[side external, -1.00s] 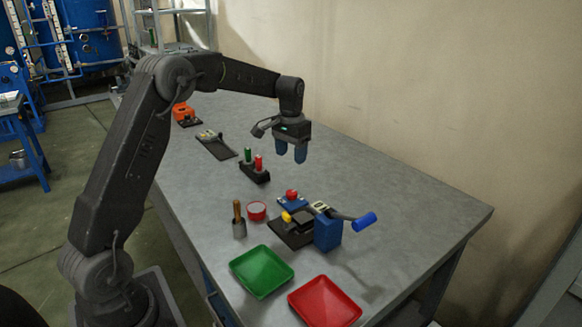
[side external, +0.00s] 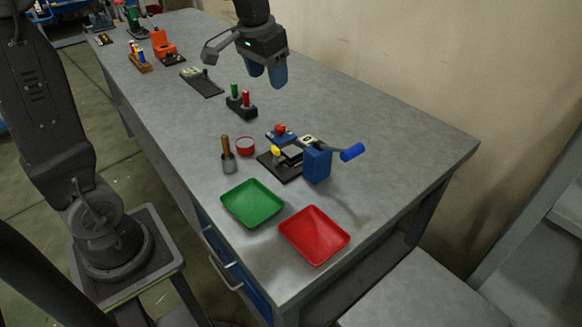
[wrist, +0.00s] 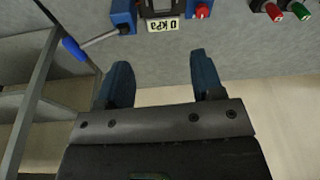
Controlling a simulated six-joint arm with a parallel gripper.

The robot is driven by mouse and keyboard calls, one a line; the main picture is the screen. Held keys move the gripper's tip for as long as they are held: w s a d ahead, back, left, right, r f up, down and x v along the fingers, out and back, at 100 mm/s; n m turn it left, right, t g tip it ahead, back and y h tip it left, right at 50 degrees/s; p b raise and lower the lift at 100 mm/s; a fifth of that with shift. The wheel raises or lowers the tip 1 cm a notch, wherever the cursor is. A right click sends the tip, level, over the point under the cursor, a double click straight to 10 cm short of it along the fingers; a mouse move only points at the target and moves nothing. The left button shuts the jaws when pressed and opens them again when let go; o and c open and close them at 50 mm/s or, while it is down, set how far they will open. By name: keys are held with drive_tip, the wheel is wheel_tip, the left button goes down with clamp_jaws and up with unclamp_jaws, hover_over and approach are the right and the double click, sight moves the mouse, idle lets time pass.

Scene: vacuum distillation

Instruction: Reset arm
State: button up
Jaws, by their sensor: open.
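My gripper (side external: 266,75) hangs above the far side of the grey table in the side external view, its two blue fingers pointing down. It is open and empty, and it touches nothing there. In the wrist view my gripper (wrist: 160,80) shows its two fingers spread apart, with bare table and wall between and around them.
A blue block (side external: 317,165) with a blue-handled lever stands on the table (side external: 400,140). Green (side external: 252,204) and red (side external: 314,236) trays lie at the near end. A holder with green and red knobs (side external: 241,102) stands below my gripper. The right side is clear.

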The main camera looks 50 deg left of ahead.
drive_tip(key=s+d+t, duration=0.1)
drive_tip(key=s+d, duration=0.1)
drive_tip(key=s, duration=0.4)
drive_tip(key=s+d+f+t, duration=0.1)
drive_tip(key=s+d, duration=0.2)
drive_tip(key=s, duration=0.3)
drive_tip(key=s+d+f+m+t, duration=0.1)
drive_tip(key=s+d, duration=0.2)
drive_tip(key=s, duration=0.3)
drive_tip(key=shift+d, duration=0.2)
